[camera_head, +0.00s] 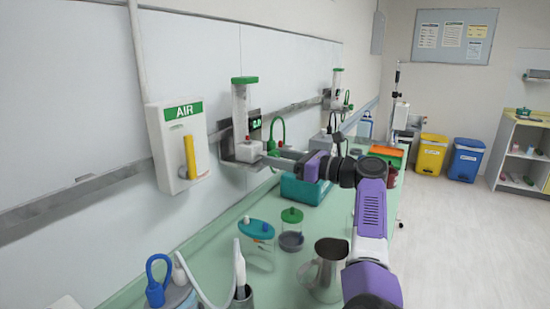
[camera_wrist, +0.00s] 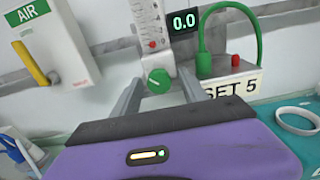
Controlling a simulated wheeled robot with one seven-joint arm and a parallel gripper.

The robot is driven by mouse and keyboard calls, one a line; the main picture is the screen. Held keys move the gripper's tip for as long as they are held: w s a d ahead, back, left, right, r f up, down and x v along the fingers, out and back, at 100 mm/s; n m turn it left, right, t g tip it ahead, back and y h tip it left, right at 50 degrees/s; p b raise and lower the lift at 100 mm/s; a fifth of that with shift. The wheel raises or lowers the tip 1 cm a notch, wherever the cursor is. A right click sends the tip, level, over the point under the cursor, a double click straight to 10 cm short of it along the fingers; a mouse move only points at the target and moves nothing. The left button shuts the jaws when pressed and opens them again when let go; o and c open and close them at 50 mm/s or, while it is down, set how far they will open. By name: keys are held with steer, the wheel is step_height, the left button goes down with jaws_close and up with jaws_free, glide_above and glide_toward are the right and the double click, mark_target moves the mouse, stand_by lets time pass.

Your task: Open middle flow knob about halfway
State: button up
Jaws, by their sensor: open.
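In the wrist view the round green flow knob (camera_wrist: 160,80) sits at the foot of a clear flowmeter tube (camera_wrist: 150,22) with a red ball low in it. The display (camera_wrist: 184,21) beside it reads 0.0. A label (camera_wrist: 238,86) below reads "SET 5". My gripper (camera_wrist: 159,75) is open, its two grey fingers on either side of the knob; I cannot tell whether they touch it. In the head view my gripper (camera_head: 268,158) is at the base of the middle flowmeter (camera_head: 240,108); the knob cannot be made out there.
The AIR panel (camera_head: 176,145) with a yellow lever is on the wall to the left. A second flowmeter (camera_head: 337,90) is farther along the rail.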

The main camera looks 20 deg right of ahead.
steer(key=shift+w+a, duration=0.4)
steer(key=shift+w, duration=0.05)
jaws_close()
steer(key=shift+n, duration=2.4)
jaws_free()
